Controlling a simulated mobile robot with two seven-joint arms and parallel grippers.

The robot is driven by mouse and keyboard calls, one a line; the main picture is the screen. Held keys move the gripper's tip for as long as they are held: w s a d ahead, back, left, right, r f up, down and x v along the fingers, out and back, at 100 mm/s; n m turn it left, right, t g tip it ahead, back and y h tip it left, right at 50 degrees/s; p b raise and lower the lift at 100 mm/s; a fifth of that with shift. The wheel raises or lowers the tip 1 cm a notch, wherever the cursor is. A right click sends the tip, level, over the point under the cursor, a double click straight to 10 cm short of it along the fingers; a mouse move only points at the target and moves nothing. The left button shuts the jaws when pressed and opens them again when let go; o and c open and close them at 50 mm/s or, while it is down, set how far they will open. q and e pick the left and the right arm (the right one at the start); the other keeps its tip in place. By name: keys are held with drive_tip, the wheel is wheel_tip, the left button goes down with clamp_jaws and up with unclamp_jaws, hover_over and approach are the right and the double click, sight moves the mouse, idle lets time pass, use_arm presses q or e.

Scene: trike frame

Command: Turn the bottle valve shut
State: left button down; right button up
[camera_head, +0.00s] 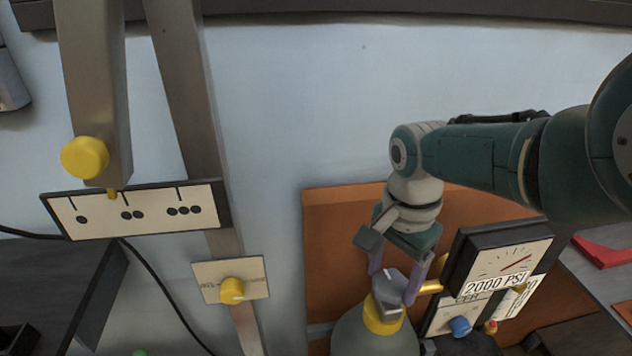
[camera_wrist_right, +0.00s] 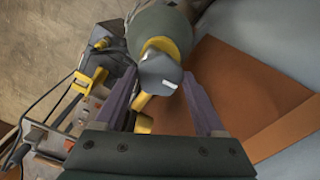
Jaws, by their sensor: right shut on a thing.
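The bottle (camera_head: 362,338) is grey-green and stands at the bottom of the head view, cut off by its edge. Its yellow neck (camera_head: 382,324) carries a grey valve knob (camera_head: 388,303). The knob also shows in the right wrist view (camera_wrist_right: 158,74), with the yellow neck behind it. My right gripper (camera_head: 393,284) reaches down from above, its two purple fingers on either side of the knob and shut on it. My left gripper is in neither view.
A gauge panel marked 2000 PSI (camera_head: 494,284), with blue and red knobs, stands close right of the bottle. An orange-brown board (camera_head: 340,235) is behind. Left are a dotted panel (camera_head: 150,222), a yellow knob (camera_head: 84,157) and a small yellow dial (camera_head: 232,291).

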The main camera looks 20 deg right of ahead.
sight(392, 282)
drive_tip(key=shift+m, duration=0.6)
drive_tip(key=o, duration=1.3)
drive_tip(key=shift+o, duration=0.2)
wheel_tip(392, 282, up, 10)
drive_tip(key=p, duration=0.8)
drive_tip(key=shift+p, duration=0.35)
